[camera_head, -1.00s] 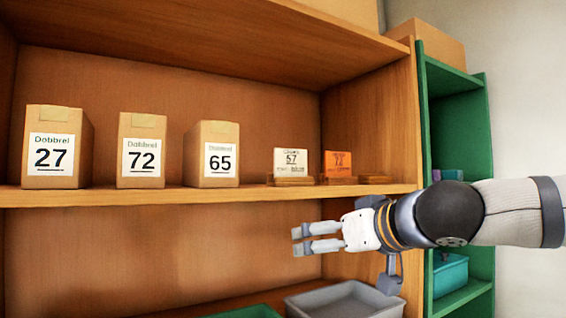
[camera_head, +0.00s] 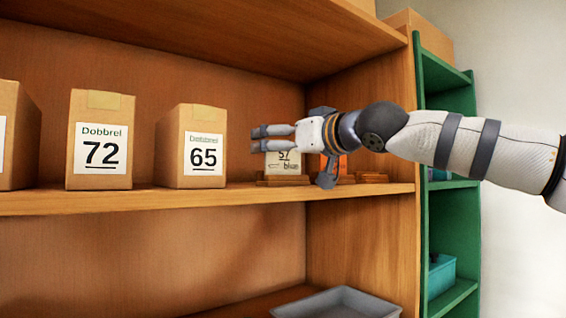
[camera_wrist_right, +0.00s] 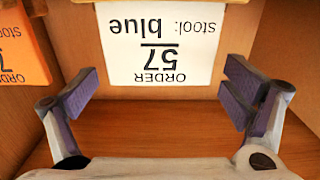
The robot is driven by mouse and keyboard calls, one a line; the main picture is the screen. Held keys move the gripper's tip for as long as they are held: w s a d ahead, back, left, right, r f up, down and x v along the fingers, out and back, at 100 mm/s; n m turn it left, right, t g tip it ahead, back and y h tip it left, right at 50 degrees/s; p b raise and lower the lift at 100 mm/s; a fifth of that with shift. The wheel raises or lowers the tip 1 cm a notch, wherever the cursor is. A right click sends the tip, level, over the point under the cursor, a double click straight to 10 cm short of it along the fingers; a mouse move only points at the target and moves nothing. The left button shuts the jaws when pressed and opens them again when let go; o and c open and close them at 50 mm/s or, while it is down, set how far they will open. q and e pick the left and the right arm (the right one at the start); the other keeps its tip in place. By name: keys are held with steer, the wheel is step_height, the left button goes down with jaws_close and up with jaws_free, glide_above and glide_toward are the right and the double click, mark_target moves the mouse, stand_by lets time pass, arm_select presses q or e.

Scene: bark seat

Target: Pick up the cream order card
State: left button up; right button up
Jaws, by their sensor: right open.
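The cream order card (camera_head: 284,165), marked 57, stands upright in a wooden holder (camera_head: 283,181) on the shelf. Its upper part is hidden behind my right gripper in the head view. In the right wrist view the card (camera_wrist_right: 158,62) appears upside down, reading "ORDER 57 stool: blue", at the top middle between the finger lines. My right gripper (camera_head: 257,139) is open and empty, in front of the card at about its top height. In the wrist view its two fingers (camera_wrist_right: 162,92) are spread wide, one on each side. My left gripper is out of view.
An orange card (camera_head: 343,164) stands close to the right, partly behind my gripper; it also shows at the wrist view's left edge (camera_wrist_right: 20,50). Boxes marked 65 (camera_head: 190,145) and 72 (camera_head: 100,140) stand to the left. A grey tray (camera_head: 340,302) sits below.

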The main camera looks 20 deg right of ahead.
steer(key=shift+w+a, duration=0.1)
steer(key=shift+w, duration=0.1)
steer(key=shift+s, duration=0.1)
steer(key=shift+c, duration=0.9)
steer(key=c, duration=0.8)
steer(key=shift+o, duration=0.2)
